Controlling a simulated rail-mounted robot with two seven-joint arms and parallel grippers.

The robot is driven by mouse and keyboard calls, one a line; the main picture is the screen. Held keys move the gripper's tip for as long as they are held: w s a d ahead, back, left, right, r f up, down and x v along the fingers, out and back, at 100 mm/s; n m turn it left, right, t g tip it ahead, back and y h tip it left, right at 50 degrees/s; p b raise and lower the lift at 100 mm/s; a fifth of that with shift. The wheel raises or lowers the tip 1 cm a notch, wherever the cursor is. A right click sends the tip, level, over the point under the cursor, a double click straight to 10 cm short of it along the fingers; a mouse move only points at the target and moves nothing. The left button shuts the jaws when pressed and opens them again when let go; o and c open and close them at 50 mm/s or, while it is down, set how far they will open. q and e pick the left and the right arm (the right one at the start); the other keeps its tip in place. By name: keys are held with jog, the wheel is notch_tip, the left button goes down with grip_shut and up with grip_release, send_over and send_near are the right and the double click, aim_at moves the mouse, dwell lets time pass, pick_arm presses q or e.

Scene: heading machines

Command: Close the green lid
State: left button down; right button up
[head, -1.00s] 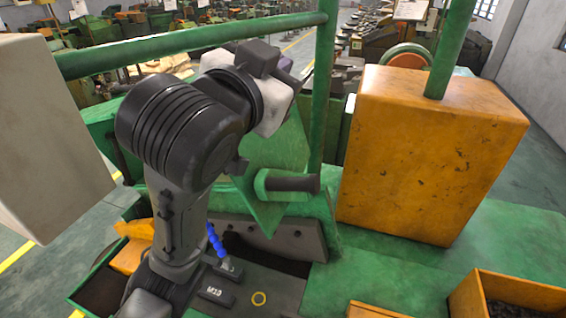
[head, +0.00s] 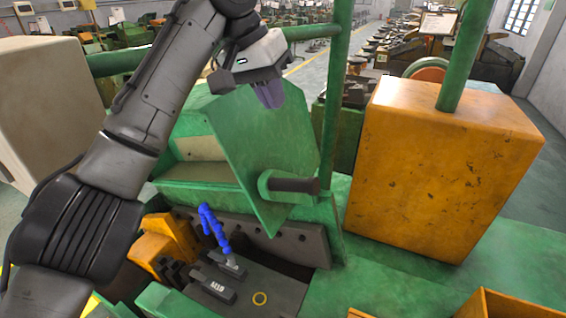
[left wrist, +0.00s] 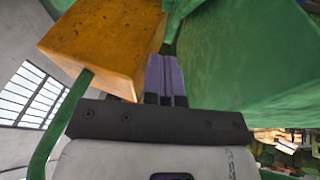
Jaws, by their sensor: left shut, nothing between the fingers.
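The green lid (head: 265,150) stands raised and tilted on the green machine, with a dark-handled lever (head: 293,185) on its near side. My left gripper (head: 269,97) is at the lid's upper edge, its purple fingers pointing down, shut and empty. I cannot tell whether the fingers touch the lid. In the left wrist view the shut fingers (left wrist: 166,78) point ahead, with a large green surface (left wrist: 245,70) to their right. My right gripper is not in view.
An orange box (head: 440,165) stands right of the lid. Green rails (head: 335,90) rise behind it. A beige box (head: 50,110) is at left.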

pick_arm(q)
jog(key=shift+n, duration=0.4)
jog(key=shift+s+d+f+p, duration=0.3)
jog(key=shift+d+f+p, duration=0.3)
jog(key=shift+f, duration=1.45)
jog(key=shift+s+d+f+p, duration=0.3)
jog(key=shift+d+f+p, duration=0.3)
jog(key=shift+f, duration=1.5)
jog(key=shift+s+d+f+p, duration=0.3)
jog(key=shift+d+f+p, duration=0.3)
jog(key=shift+f, duration=1.55)
jog(key=shift+s, duration=0.1)
